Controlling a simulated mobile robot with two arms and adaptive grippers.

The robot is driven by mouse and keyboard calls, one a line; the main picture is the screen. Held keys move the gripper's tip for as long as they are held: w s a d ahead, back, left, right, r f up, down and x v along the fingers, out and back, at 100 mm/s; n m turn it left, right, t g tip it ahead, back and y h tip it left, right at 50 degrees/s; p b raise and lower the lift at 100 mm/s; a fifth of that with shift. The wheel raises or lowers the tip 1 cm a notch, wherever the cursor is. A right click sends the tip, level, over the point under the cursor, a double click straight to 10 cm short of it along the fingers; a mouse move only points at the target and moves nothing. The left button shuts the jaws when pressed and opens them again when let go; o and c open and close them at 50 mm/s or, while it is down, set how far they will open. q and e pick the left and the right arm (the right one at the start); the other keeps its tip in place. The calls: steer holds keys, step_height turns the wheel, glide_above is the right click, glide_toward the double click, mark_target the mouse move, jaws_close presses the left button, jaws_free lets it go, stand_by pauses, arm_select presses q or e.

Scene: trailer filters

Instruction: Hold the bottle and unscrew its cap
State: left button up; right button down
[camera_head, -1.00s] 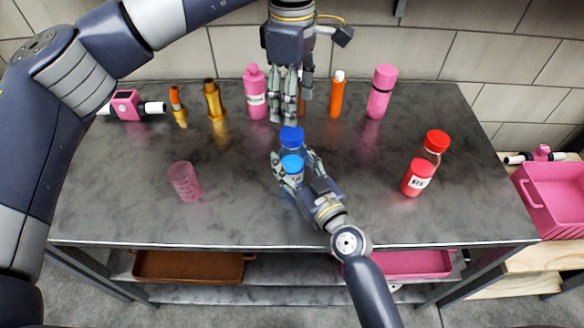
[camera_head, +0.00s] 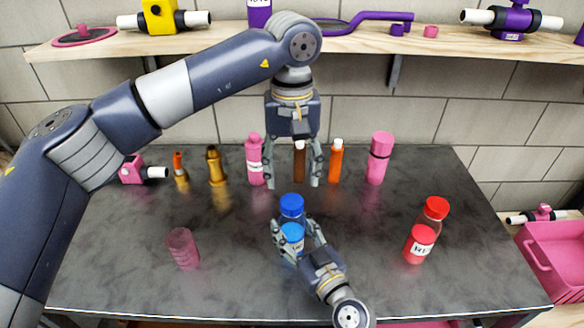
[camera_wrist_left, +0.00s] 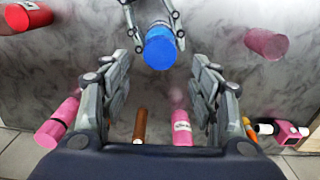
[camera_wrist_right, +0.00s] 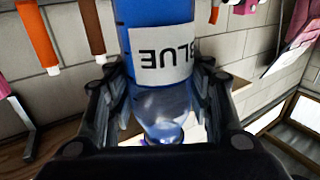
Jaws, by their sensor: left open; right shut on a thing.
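The blue bottle (camera_head: 293,233) is upright in the head view, near the middle of the table, with a blue cap (camera_head: 292,206) on top. My right gripper (camera_head: 291,225) is shut around its body from the front. In the right wrist view, the bottle's "BLUE" label (camera_wrist_right: 163,66) appears upside down between the fingers. My left gripper (camera_head: 296,181) is open and empty, pointing down above and behind the cap. In the left wrist view, the cap (camera_wrist_left: 160,50) lies ahead of the spread fingers, apart from them.
A red bottle (camera_head: 421,238) stands to the right and a pink cup (camera_head: 183,250) to the left. A row of pink, orange, gold and brown containers stands at the back. A wooden shelf (camera_head: 240,47) with valves runs along the wall. The front table corners are clear.

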mark_target(292, 202)
arm_select(q)
steer(key=m, duration=0.5)
steer(key=shift+f, duration=4)
steer(key=shift+c, duration=0.2)
